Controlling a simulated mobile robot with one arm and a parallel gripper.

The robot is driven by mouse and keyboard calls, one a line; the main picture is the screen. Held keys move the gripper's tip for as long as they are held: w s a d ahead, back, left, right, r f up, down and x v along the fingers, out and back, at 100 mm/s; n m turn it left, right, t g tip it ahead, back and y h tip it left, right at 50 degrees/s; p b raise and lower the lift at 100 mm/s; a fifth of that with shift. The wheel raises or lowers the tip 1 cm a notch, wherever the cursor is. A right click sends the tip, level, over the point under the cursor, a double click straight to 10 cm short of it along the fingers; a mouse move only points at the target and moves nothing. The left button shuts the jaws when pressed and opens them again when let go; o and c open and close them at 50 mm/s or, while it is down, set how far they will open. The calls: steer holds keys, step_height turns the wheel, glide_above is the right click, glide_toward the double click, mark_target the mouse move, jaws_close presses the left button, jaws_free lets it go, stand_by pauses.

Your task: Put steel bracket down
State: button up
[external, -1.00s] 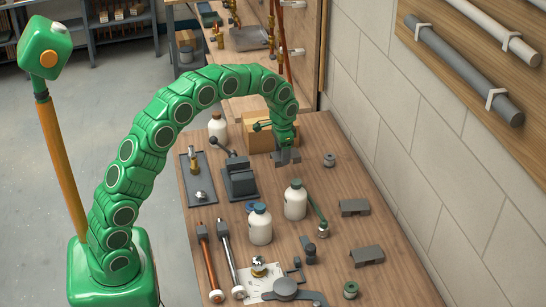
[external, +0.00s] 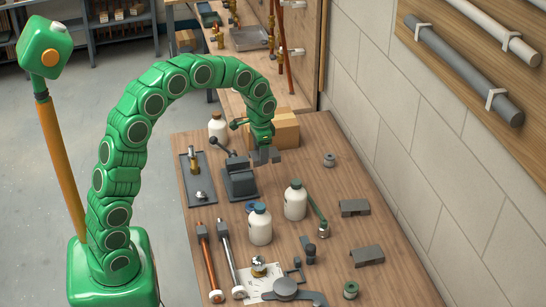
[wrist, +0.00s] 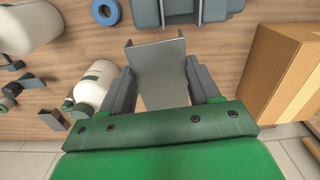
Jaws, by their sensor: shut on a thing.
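My gripper (external: 263,146) is shut on a grey steel bracket (external: 265,158) and holds it above the workbench, close to the vise and in front of the cardboard box. In the wrist view the bracket (wrist: 162,72) is a bent grey plate between the two dark fingers of my gripper (wrist: 160,85). Its far end points toward the grey vise. Two similar grey brackets, one nearer the middle (external: 354,207) and one nearer the front (external: 367,255), lie on the right of the bench.
The dark vise (external: 240,184) stands just left of the held bracket. A cardboard box (external: 285,130) is behind it. White bottles (external: 295,201) (external: 260,225) stand in front. A tray (external: 186,172) lies at the left.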

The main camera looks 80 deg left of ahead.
steer(key=s+a+r, duration=0.3)
steer(key=a+r, duration=0.2)
steer(key=a, duration=0.3)
steer(key=s+a+r, duration=0.2)
steer(key=a+r, duration=0.4)
steer(key=a, duration=0.2)
steer(key=shift+m, duration=0.4)
steer(key=shift+w+a+f, duration=1.35)
steer(key=shift+w+f, duration=0.25)
steer(key=shift+w, duration=0.15)
steer(key=shift+w+a+f, duration=1.35)
steer(key=shift+w+f, duration=0.2)
steer(key=shift+w, duration=0.15)
steer(key=shift+w+a+f, duration=1.35)
steer(key=shift+w+f, duration=0.25)
steer(key=shift+w, duration=0.15)
steer(key=shift+w+f, duration=0.1)
steer(key=shift+f, duration=0.05)
steer(key=shift+a+f, duration=0.15)
steer(key=shift+f, duration=1.5)
steer(key=shift+f, duration=0.1)
